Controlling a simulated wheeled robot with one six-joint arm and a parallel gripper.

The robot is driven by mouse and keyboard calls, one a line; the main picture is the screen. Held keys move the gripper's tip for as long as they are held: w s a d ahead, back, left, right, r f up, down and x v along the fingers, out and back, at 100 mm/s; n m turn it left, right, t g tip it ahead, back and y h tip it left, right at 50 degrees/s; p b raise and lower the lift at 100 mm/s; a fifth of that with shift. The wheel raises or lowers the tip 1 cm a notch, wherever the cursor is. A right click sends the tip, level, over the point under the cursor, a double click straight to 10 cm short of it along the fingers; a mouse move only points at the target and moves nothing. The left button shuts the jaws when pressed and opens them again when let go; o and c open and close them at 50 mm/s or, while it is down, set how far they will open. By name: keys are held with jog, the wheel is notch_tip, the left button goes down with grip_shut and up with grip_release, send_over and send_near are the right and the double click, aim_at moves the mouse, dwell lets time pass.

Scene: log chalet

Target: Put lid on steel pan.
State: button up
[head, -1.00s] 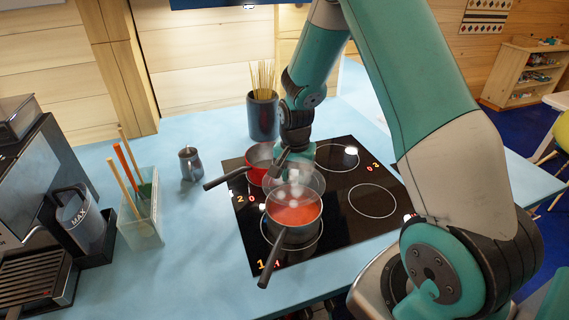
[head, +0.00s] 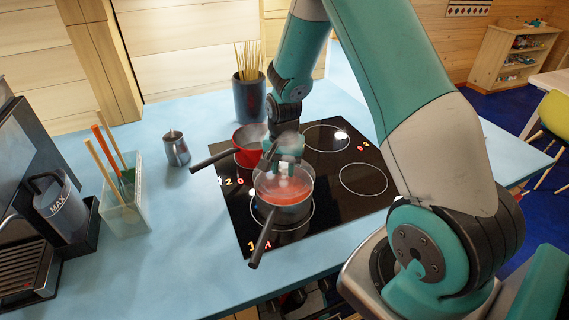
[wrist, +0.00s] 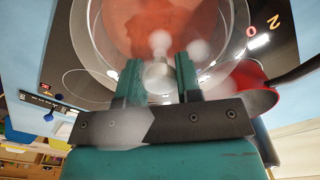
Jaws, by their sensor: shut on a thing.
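The steel pan (head: 285,214) sits on the front left ring of the black hob, its dark handle (head: 262,240) toward the front. It holds something orange-red. My gripper (head: 285,165) is above the pan's back part, fingers pointing down. In the wrist view my gripper (wrist: 158,80) is shut on the knob (wrist: 158,76) of a clear glass lid. The lid (head: 306,180) is over the pan and close to its rim; I cannot tell whether it touches. Through the glass the orange-red contents (wrist: 150,25) show in the wrist view.
A red pan (head: 246,156) with a dark handle stands behind on the hob (head: 330,195), close to my gripper. A dark pasta jar (head: 249,100), a small metal jug (head: 176,149) and a clear utensil box (head: 124,210) stand on the blue counter. The right rings are free.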

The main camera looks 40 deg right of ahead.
jog(key=shift+f+b, duration=0.4)
jog(key=shift+f, duration=0.55)
jog(key=shift+f, duration=0.35)
jog(key=o, duration=1.6)
jog(key=shift+r, duration=0.1)
jog(key=shift+r+p, duration=2.55)
jog(key=shift+r, duration=0.9)
